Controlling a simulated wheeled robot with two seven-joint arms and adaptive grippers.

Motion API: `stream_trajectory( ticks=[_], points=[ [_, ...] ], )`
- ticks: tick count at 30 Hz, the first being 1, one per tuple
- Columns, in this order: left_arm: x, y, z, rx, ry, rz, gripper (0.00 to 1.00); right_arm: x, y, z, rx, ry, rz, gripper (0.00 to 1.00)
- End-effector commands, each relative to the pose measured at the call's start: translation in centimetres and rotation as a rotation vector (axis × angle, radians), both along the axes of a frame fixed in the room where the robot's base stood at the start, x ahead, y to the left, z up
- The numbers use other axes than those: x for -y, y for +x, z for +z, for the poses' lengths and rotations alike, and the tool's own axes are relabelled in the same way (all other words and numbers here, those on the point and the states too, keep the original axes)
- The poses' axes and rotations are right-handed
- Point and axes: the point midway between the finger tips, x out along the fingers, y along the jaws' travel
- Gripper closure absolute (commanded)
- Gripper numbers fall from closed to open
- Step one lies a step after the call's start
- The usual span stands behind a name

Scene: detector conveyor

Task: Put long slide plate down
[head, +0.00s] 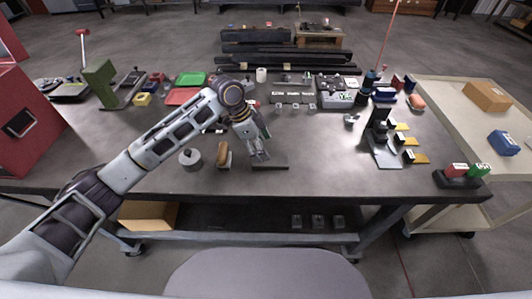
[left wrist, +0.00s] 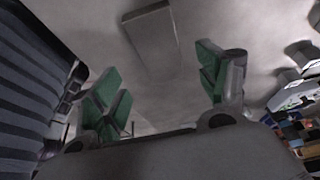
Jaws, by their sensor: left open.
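The long slide plate (head: 270,167) is a thin dark bar lying flat on the table near its front edge. In the left wrist view what looks like the same plate (left wrist: 150,38) is a plain grey strip on the table surface, ahead of the fingers and apart from them. My left gripper (head: 260,154) points down just above and behind the plate's left part. Its green-padded fingers (left wrist: 165,90) are spread with nothing between them. My right gripper is in neither view.
A round grey part (head: 190,158) and an orange-brown block on a stand (head: 223,155) sit left of the gripper. A dark fixture with yellow tabs (head: 384,140) stands to the right. The tabletop (head: 325,172) right of the plate is clear.

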Motion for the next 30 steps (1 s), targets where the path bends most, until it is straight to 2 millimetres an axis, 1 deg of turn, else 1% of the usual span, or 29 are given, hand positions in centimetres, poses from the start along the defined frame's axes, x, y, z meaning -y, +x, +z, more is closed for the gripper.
stream_trajectory(
  ticks=[1, 6, 12, 18, 30],
  points=[
    [-0.3, 0.1, 0.8, 0.003, 0.001, 0.001, 0.25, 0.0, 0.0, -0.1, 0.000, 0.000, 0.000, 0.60],
    [-1.2, 0.0, 2.9, 0.002, 0.000, 0.001, 0.25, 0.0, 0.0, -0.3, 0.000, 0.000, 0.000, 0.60],
    [-1.9, 0.1, 4.6, 0.001, 0.000, 0.001, 0.25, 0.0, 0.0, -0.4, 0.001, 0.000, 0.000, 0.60],
    [-2.1, 0.0, 5.2, 0.000, 0.000, 0.001, 0.25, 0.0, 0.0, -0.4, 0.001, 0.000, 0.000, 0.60],
    [-2.1, 0.0, 5.2, 0.000, 0.000, 0.001, 0.25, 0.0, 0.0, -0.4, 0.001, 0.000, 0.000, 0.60]
  ],
)
